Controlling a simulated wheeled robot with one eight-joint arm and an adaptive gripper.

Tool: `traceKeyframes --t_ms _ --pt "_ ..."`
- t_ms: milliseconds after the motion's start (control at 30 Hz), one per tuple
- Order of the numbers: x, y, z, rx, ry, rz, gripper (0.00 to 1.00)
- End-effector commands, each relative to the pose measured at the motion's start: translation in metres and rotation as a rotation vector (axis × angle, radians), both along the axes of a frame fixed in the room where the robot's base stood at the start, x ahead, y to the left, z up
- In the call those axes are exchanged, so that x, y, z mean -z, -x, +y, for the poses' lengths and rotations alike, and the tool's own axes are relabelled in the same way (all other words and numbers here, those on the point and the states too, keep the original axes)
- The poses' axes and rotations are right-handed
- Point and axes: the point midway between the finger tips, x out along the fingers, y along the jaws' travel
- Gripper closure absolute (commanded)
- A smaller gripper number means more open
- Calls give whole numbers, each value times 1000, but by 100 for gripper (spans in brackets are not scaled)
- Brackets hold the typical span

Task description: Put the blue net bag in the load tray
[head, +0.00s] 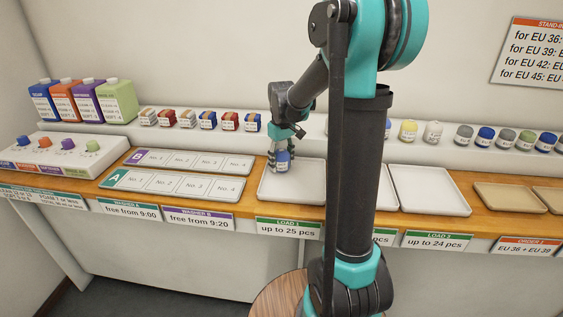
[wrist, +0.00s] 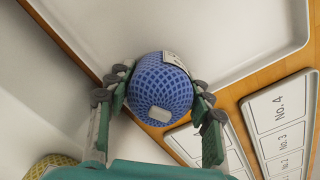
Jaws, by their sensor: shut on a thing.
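The blue net bag (head: 284,160) is a round bundle with a white tag, held up at the left back part of the white tray over the LOAD 1 label (head: 295,195). My gripper (head: 279,152) is shut on it from above. In the wrist view the blue net bag (wrist: 160,88) sits between both fingers (wrist: 160,90), with the tray (wrist: 215,35) beyond it. Whether the bag touches the tray cannot be told.
Washer cards (head: 170,185) lie left of the tray. Small packets (head: 208,120) and more net bags (head: 486,133) line the back ledge. A yellow net bag (wrist: 50,163) shows in the wrist view.

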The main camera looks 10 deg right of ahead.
Motion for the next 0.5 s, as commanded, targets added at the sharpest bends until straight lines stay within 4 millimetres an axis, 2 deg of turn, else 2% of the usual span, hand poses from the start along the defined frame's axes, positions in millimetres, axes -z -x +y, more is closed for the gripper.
traceKeyframes --t_ms 333,367,500 --pt "3 0 0 0 0 0 78" --pt "3 0 0 0 0 0 46" --pt "2 0 0 0 0 0 29"
